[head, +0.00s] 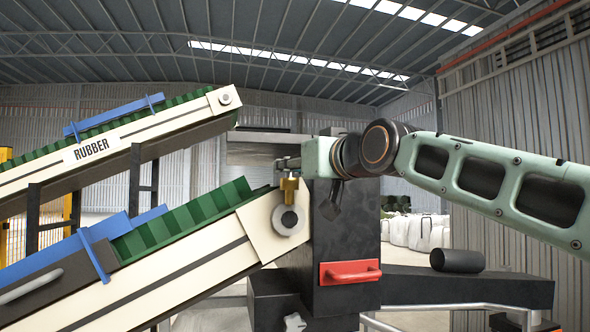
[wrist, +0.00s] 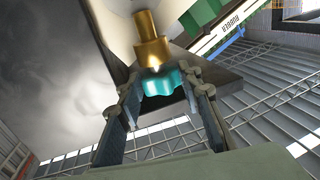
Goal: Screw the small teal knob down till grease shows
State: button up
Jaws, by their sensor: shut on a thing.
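The knob is hidden there.
The lower conveyor (head: 200,258) slopes up from the left beneath my gripper. A second conveyor marked RUBBER (head: 178,130) runs behind it. A dark housing (head: 345,225) with a red handle (head: 349,273) stands right of the cup. A black roll (head: 457,260) lies at the right.

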jog(key=shift+f+m+t+h+b, duration=0.2)
jog(key=shift+m+h+b, duration=0.25)
jog(key=shift+b, duration=0.35)
jog(key=shift+f+m+t+h+b, duration=0.1)
jog(key=shift+m+t+h+b, duration=0.15)
jog(key=shift+h+b, duration=0.4)
jog(key=shift+a+m+t+h+b, duration=0.25)
jog(key=shift+m+h+b, duration=0.35)
jog(key=shift+b, duration=0.6)
